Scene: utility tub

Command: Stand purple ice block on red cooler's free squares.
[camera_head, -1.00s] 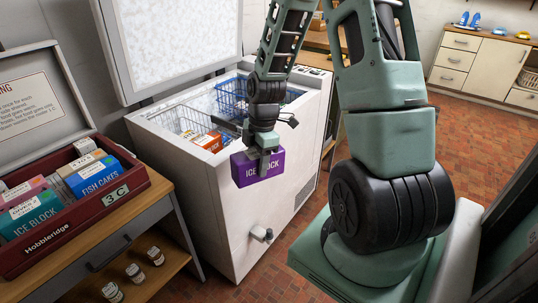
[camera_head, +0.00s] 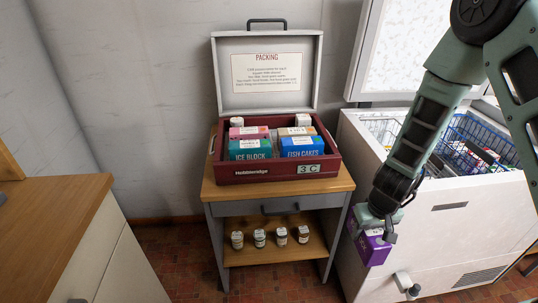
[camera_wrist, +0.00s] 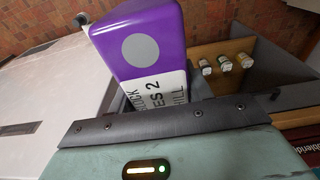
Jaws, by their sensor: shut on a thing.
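My gripper (camera_head: 378,228) is shut on the purple ice block (camera_head: 373,249). It holds the block in the air in front of the white chest freezer, to the right of the wooden stand. In the wrist view the purple block (camera_wrist: 137,40) juts out past the gripper's edge, with a grey disc and a white label on it. The fingertips are hidden there. The open red cooler (camera_head: 262,172), marked 3C, stands on the stand. It holds a teal ice block (camera_head: 250,150), a blue fish cakes box (camera_head: 302,147) and several other packs. Its free squares cannot be made out.
The cooler's raised lid (camera_head: 266,73) carries a packing notice. The wooden stand (camera_head: 215,190) has several small jars on its lower shelf. The open freezer (camera_head: 455,215) with wire baskets is at the right. A cabinet (camera_head: 75,240) is at the lower left.

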